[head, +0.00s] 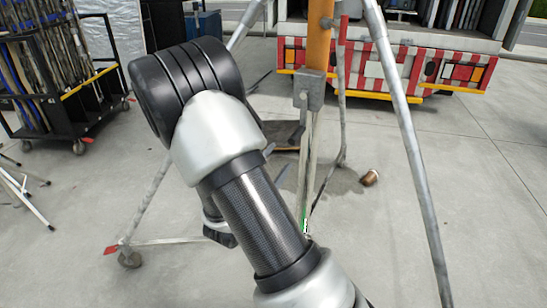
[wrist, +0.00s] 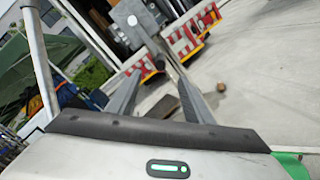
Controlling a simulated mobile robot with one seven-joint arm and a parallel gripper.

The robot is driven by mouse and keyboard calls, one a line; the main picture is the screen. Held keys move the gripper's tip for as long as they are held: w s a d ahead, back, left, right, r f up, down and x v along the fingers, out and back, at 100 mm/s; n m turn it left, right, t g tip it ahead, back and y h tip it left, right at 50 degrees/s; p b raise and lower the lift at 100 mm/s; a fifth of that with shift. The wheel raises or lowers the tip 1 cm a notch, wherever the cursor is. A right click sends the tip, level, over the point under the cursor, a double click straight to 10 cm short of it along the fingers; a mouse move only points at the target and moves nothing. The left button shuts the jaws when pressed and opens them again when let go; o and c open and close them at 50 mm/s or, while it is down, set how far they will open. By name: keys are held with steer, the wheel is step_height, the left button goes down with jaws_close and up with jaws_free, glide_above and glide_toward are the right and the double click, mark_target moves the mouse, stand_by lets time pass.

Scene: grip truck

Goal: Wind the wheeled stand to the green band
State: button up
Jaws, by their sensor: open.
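The wheeled stand has an orange column (head: 318,45), a grey block (head: 309,88) on it, a thin bright post (head: 307,165) below and splayed grey legs (head: 408,135). A caster (head: 130,257) shows at the lower left. A small green mark (head: 304,221) shows low on the post, partly beside my arm; I cannot tell if it is the green band. My gripper (wrist: 158,82) is open in the wrist view, with a grey metal housing (wrist: 132,14) beyond its fingers. Whether any finger touches the stand is unclear. In the head view my forearm hides much of the gripper. No crank handle is clearly visible.
A truck rear (head: 415,72) with red-white panels stands behind. A black wheeled rack (head: 62,85) of poles is at the left. A small brown cylinder (head: 370,178) lies on the concrete. The floor at the right is mostly clear beyond the stand leg.

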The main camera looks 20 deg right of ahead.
mark_target(296, 137)
steer(key=b+x, duration=0.1)
steer(key=x, duration=1.2)
steer(key=shift+w+d, duration=0.25)
steer(key=shift+d, duration=0.05)
